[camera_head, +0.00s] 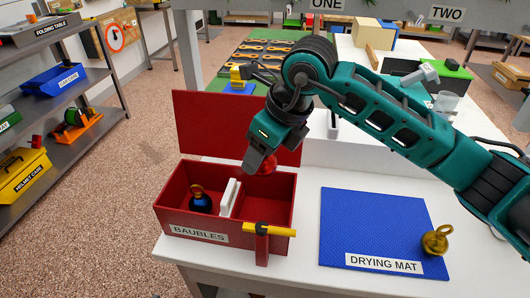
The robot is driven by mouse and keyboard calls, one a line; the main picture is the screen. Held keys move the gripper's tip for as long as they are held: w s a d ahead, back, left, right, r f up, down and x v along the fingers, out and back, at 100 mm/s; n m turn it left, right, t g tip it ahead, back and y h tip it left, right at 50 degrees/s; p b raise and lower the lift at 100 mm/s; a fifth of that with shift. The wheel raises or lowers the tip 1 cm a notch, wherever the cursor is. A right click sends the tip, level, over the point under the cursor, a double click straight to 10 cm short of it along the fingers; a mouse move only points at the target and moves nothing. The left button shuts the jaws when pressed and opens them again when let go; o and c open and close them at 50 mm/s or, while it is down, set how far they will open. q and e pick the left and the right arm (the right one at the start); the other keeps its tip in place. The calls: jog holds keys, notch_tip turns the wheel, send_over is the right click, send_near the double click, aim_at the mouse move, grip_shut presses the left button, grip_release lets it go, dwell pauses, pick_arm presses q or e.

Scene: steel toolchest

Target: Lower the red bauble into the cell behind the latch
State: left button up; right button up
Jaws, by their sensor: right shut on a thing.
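The red bauble (266,165) is held in my right gripper (261,160), which is shut on it and partly hides it. Both are above the right-hand part of the open red box (174,220) labelled BAUBLES, near its back wall in the picture. A white divider (229,197) splits the box. A dark blue bauble (201,204) with a gold cap sits in the left cell. The yellow latch (270,229) lies across the front rim of the right cell, above a red upright piece. The right cell's floor is partly hidden. My left gripper is not in view.
The box's red lid (215,125) stands open at the back. A blue drying mat (370,225) lies to the right, with a gold bauble (435,242) at its right edge. White table (305,260) is bare between box and mat.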

aim_at(263, 173)
dwell(0.3)
jog(key=shift+f+b, duration=1.7)
jog(key=shift+f, duration=0.15)
jog(key=shift+f+b, duration=0.7)
jog(key=shift+f, duration=0.15)
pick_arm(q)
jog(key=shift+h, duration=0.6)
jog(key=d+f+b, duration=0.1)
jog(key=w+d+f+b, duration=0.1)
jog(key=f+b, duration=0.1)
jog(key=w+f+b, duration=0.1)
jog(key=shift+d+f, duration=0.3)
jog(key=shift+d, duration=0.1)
pick_arm(e)
notch_tip(263, 173, down, 5)
jog(key=shift+f, duration=0.1)
pick_arm(q)
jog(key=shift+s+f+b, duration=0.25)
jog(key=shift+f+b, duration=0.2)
jog(key=shift+b, duration=0.05)
pick_arm(e)
jog(key=shift+f, duration=0.2)
pick_arm(q)
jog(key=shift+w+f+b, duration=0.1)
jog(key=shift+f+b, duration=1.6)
jog(key=shift+b, duration=0.05)
pick_arm(e)
jog(key=shift+f, duration=2.1)
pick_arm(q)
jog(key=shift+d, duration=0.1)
